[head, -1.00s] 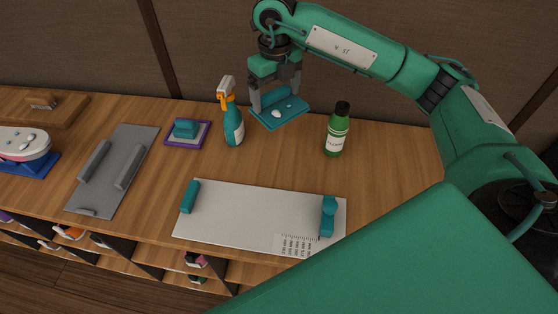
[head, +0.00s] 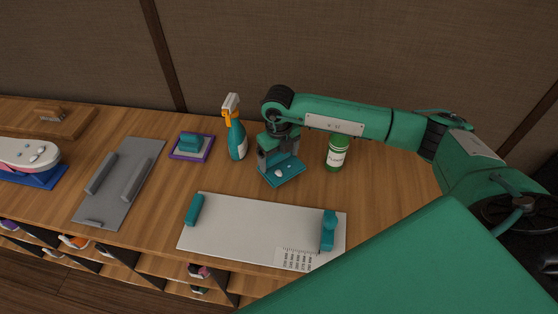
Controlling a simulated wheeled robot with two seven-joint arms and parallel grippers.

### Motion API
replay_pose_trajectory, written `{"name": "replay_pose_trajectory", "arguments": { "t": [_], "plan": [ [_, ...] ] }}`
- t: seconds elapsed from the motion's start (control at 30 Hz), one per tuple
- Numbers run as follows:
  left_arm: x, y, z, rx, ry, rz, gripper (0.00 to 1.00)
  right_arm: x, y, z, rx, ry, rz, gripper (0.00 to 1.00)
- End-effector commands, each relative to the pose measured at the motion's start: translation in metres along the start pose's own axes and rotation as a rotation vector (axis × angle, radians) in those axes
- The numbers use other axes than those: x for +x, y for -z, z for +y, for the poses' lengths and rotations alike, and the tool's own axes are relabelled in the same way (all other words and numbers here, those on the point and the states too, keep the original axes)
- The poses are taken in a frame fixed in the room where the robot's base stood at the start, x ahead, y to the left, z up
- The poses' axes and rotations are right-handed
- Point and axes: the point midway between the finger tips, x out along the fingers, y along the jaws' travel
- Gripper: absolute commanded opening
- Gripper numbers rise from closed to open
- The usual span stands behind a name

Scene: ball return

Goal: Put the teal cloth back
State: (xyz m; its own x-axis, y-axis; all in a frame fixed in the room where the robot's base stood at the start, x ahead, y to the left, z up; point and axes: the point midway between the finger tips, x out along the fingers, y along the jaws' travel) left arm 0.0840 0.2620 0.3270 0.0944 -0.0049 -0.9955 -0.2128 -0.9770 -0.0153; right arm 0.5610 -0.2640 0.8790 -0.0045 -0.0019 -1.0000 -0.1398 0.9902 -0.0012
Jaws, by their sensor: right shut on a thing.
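The teal cloth (head: 287,174) is a flat square with a small white patch on it. It is low over the counter, between the spray bottle and the green bottle; I cannot tell whether it touches the wood. My right gripper (head: 277,163) points down and is shut on the cloth, with part of the fingers in front of it. My left gripper is not in view.
A spray bottle (head: 236,139) stands left of the cloth, a green bottle (head: 336,152) right. A white board (head: 260,225) with teal blocks lies in front. A purple-edged pad (head: 191,147) and grey tray (head: 118,185) lie left. The counter (head: 385,185) is clear at right.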

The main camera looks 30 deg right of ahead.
Motion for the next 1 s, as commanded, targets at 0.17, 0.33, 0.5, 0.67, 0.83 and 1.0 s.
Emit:
{"name": "replay_pose_trajectory", "arguments": {
  "t": [0.17, 0.33, 0.5, 0.67, 0.83, 1.0],
  "plan": [
    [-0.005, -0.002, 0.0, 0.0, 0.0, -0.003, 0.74, 0.026, 0.0, 0.0, 0.002, -0.001, 0.002, 0.72],
    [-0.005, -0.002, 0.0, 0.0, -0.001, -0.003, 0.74, 0.029, 0.0, 0.0, 0.0, 0.0, 0.0, 0.72],
    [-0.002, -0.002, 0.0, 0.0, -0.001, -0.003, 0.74, 0.032, 0.0, 0.0, 0.001, 0.0, 0.001, 0.72],
    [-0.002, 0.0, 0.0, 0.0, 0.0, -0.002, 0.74, 0.032, 0.0, 0.0, 0.001, 0.0, 0.001, 1.0],
    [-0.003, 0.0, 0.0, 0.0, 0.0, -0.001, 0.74, 0.031, 0.0, 0.0, 0.001, 0.0, 0.001, 1.0],
    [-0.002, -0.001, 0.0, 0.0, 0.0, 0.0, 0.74, 0.022, -0.001, 0.0, 0.001, -0.001, -0.003, 1.0]
  ]
}}
